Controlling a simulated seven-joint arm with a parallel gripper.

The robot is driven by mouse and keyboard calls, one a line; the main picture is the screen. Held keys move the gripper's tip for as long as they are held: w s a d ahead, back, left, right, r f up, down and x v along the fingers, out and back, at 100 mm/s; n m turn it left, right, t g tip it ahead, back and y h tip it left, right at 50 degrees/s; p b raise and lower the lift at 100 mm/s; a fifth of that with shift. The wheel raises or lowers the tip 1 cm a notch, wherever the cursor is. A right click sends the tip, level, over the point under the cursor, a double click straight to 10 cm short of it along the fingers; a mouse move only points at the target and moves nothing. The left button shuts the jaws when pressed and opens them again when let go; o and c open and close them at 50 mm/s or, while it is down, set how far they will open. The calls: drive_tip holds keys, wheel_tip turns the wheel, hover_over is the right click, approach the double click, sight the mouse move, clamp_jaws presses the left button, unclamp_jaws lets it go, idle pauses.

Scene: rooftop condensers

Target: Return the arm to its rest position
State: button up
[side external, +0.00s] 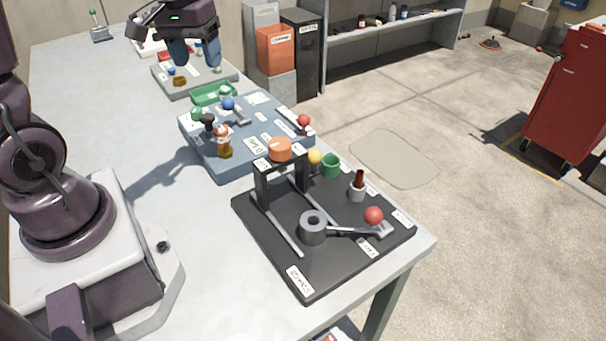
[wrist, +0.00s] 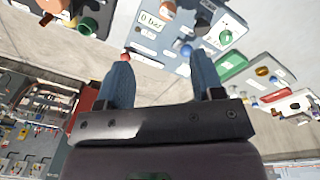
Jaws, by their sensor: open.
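My gripper (side external: 196,62) is at the upper left of the side external view, at the far end of the bench. Its two blue fingers are spread apart, with nothing seen between them. It appears above or near the grey board (side external: 216,80); the exact height is hard to tell. In the wrist view, the open fingers (wrist: 162,78) point up the picture, toward the floor and the bench's boards. My arm's base stands at the left, and the links between base and gripper are mostly outside the side external view.
A blue board (side external: 270,148) holds several coloured knobs and an orange fitting. Nearer, a black board (side external: 265,243) carries a black stand (side external: 262,187), a grey cylinder (side external: 313,232) and a red-ball lever (side external: 373,215). A green tray (side external: 212,94) lies between boards.

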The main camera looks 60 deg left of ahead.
drive_tip(key=s+d+r+m+t, duration=0.2)
drive_tip(key=s+d+r+m, duration=0.2)
drive_tip(key=d, duration=0.4)
drive_tip(key=s+d+r+m+t, duration=0.2)
drive_tip(key=s+d+r+m, duration=0.1)
drive_tip(key=d, duration=0.4)
drive_tip(key=shift+s+d+r+m+t, duration=0.3)
drive_tip(key=shift+s+d+r+m, duration=0.1)
drive_tip(key=shift+s+r, duration=0.15)
